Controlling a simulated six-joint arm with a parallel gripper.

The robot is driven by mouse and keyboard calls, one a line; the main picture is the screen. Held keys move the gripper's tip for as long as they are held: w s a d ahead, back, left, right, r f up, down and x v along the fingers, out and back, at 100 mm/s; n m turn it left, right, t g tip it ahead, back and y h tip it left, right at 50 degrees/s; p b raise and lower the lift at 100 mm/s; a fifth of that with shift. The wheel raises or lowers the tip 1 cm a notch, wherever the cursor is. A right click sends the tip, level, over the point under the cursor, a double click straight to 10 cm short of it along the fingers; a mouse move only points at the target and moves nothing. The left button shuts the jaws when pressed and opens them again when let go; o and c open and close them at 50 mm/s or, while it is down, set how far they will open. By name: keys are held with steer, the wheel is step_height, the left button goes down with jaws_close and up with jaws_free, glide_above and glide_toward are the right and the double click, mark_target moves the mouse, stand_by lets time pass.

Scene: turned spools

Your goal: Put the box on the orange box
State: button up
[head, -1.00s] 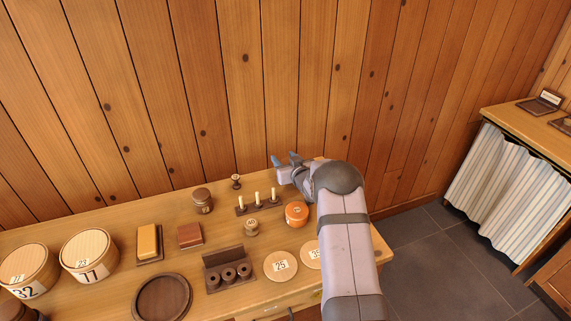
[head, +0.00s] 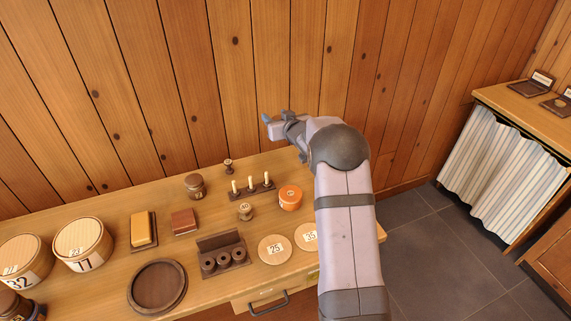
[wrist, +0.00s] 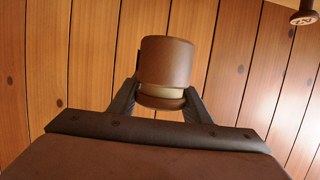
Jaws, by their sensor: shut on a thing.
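The orange box (head: 290,198), round with a pale label, stands on the table near its right end, left of my arm. My gripper (head: 272,122) is raised high over the back of the table, in front of the plank wall. In the wrist view its fingers are shut on a round brown box (wrist: 166,60) with a cream band low on its side. The held box is apart from the orange box. I cannot make it out clearly in the head view.
Left of the orange box are a rack with pale pegs (head: 252,189), a small labelled spool (head: 245,211) and a brown jar (head: 195,186). Two flat numbered discs (head: 274,249) lie in front. A dark round tray (head: 158,287) lies front left.

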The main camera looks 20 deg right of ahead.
steer(key=s+r+p, duration=0.1)
steer(key=r, duration=0.2)
steer(key=s+a+r+p, duration=0.1)
steer(key=r, duration=0.3)
steer(key=s+r+p, duration=0.1)
steer(key=r, duration=0.2)
steer(key=shift+s+a+r, duration=0.15)
steer(key=shift+s+a, duration=0.05)
steer(key=shift+s, duration=0.05)
steer(key=s+a+f+h+p, duration=0.1)
steer(key=s+a+f+p, duration=0.15)
steer(key=s, duration=0.55)
steer(key=m, duration=0.1)
glide_above(290, 198)
steer(key=w+d, duration=0.1)
steer(key=w, duration=0.4)
step_height(290, 198, down, 10)
steer(key=shift+w+d+h, duration=0.15)
steer(key=shift+h, duration=0.15)
steer(key=shift+f, duration=0.15)
steer(key=shift+f, duration=2)
steer(key=shift+f, duration=0.1)
